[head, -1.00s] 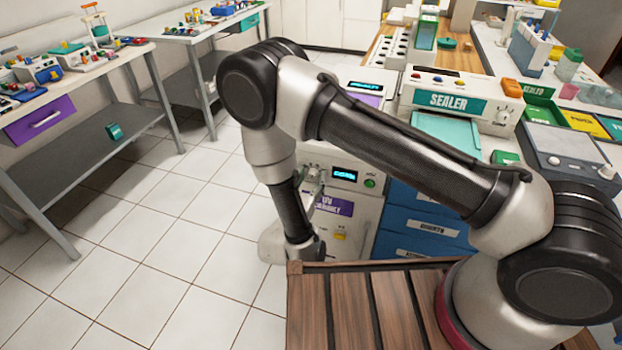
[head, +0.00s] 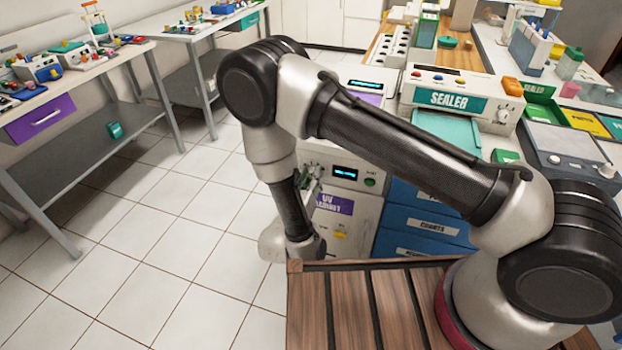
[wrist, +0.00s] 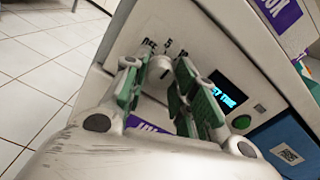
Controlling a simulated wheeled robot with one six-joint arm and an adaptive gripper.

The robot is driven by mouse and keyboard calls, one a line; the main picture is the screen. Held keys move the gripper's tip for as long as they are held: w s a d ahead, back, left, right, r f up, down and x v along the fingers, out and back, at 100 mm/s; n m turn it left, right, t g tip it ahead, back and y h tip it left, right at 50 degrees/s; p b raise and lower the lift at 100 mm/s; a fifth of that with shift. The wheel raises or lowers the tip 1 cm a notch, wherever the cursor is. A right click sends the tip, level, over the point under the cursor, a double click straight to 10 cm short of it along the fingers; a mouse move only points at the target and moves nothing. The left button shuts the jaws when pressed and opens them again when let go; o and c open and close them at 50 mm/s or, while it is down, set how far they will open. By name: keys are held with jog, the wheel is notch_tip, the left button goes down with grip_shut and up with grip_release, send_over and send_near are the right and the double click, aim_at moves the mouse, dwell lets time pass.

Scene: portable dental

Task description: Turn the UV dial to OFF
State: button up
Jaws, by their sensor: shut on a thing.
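The UV cabinet (head: 368,213) is a pale unit with a purple label, a lit cyan display (head: 344,172) and a green button (head: 370,182). In the wrist view, the pale UV dial (wrist: 159,70) is on its front panel, with small dark marks around it. My gripper (wrist: 158,80), with green finger pads, is shut on the dial, one finger on each side. The display also shows in the wrist view (wrist: 224,97). In the head view, my gripper (head: 313,182) is at the panel's left, and the dial is hidden. I cannot clearly read its setting.
A slatted wooden top (head: 345,310) lies in front. Tiled floor (head: 190,215) is clear to the left, towards the benches (head: 80,165).

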aim_at(314, 152)
jog(key=n, duration=1.2)
dwell(0.6)
jog(key=o, duration=1)
jog(key=shift+o, duration=0.2)
jog(key=shift+r, duration=0.1)
jog(key=o, duration=0.7)
jog(key=r, duration=0.6)
jog(key=shift+w+r, duration=0.25)
jog(key=shift+r, duration=0.15)
jog(key=r, duration=0.2)
jog(key=shift+s+r, duration=0.35)
jog(key=c, duration=0.4)
jog(key=shift+r, duration=0.25)
jog(key=c, duration=0.3)
